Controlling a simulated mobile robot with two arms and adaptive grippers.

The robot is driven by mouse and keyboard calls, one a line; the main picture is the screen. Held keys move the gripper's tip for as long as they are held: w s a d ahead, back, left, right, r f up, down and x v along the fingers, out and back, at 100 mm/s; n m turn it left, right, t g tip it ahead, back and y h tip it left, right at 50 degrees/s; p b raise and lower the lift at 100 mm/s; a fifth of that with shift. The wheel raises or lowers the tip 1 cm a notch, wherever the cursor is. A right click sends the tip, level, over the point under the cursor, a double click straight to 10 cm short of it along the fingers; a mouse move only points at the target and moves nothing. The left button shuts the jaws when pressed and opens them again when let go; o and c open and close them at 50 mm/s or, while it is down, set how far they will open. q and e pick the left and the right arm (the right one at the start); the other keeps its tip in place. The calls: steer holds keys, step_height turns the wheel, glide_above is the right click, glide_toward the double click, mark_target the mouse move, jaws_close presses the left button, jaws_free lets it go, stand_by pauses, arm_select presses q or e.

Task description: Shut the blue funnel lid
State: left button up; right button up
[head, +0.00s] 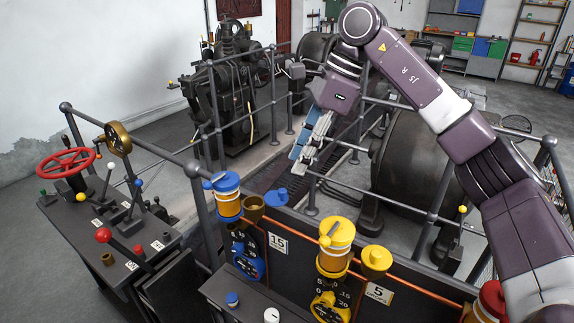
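The blue funnel lid (276,198) stands open, tipped to the right of a small brass funnel (251,208), whose mouth shows uncovered. The funnel sits beside an amber oiler jar with a blue cap (227,182) on the dark panel. My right gripper (307,146) hangs above and behind the lid, pointing down and left, apart from it. Its fingers lie close together or overlap in this view, so I cannot tell whether they are open or shut. Nothing shows held in it. My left gripper is out of view.
A yellow-capped oiler (336,240) with a covered yellow funnel (376,258) stands to the right. A grey railing (210,215) and a copper pipe (415,287) run near the oilers. A lever console with a red handwheel (67,162) is at left; dark machines stand behind.

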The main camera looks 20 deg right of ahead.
mark_target(284, 189)
steer(key=x, duration=0.2)
steer(key=s+p+x, duration=0.1)
steer(key=x, duration=0.1)
steer(key=p+x, duration=0.1)
steer(key=x, duration=0.1)
steer(key=shift+s+a+f, duration=0.15)
steer(key=shift+a, duration=0.35)
steer(key=shift+a+f, duration=0.1)
steer(key=shift+f, duration=0.2)
steer(key=shift+a, duration=0.1)
steer(key=shift+s+r, duration=0.1)
steer(key=c, duration=0.4)
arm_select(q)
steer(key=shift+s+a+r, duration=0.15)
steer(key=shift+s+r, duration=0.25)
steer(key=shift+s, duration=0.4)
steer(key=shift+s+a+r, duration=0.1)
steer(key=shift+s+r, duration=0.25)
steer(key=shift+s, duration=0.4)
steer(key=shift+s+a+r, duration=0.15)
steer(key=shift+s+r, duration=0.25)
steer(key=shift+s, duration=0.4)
arm_select(e)
jaws_close()
